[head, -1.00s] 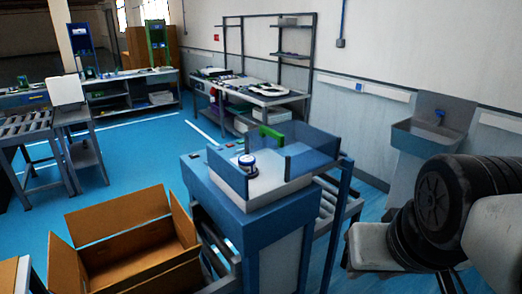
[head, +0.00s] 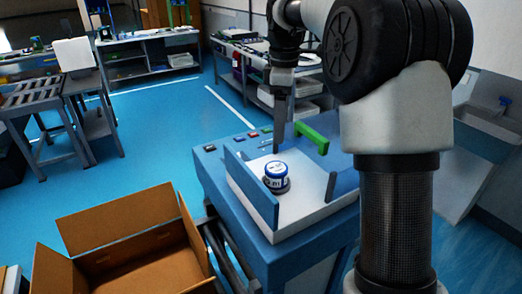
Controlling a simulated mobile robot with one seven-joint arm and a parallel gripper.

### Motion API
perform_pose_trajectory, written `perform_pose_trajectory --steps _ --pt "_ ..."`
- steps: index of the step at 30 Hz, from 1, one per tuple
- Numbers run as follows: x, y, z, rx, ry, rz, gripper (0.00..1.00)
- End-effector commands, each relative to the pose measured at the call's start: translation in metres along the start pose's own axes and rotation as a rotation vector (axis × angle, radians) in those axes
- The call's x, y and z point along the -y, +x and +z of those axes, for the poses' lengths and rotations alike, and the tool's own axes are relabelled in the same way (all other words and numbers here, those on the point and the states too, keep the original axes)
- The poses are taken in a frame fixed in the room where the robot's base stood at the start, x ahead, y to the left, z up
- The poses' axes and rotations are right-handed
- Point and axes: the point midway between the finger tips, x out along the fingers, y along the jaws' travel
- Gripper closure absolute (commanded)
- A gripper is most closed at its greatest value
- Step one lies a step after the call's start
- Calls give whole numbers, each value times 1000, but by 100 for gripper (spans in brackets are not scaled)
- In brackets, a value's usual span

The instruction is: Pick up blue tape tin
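The blue tape tin (head: 276,171) is a small round tin with a blue rim and a white label. It sits on a dark round base inside the white tray (head: 311,213) on the blue machine. My gripper (head: 279,148) hangs from above, just behind and slightly above the tin in the picture. One dark finger shows, pointing down; the other is hidden or lines up with it, so its opening does not show. The gripper appears apart from the tin.
Blue upright panels (head: 252,190) edge the tray. A green handle (head: 311,138) stands behind it, near my arm. An open cardboard box (head: 130,246) is at the lower left. A sink (head: 490,130) is at the right wall.

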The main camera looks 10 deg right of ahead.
Motion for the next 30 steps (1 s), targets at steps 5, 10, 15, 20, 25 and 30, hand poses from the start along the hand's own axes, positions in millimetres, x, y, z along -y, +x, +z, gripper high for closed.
perform_pose_trajectory --steps 5,10,15,20,25,30 --pt "-19 18 -3 -1 -93 -35 23" --pt "-19 43 -3 0 -107 -43 23" --pt "-18 80 -4 0 -106 -43 23" --pt "-16 113 -4 0 -106 -42 23" --pt "-16 135 -4 -1 -105 -40 23" --pt "-16 145 -5 -1 -105 -40 23"
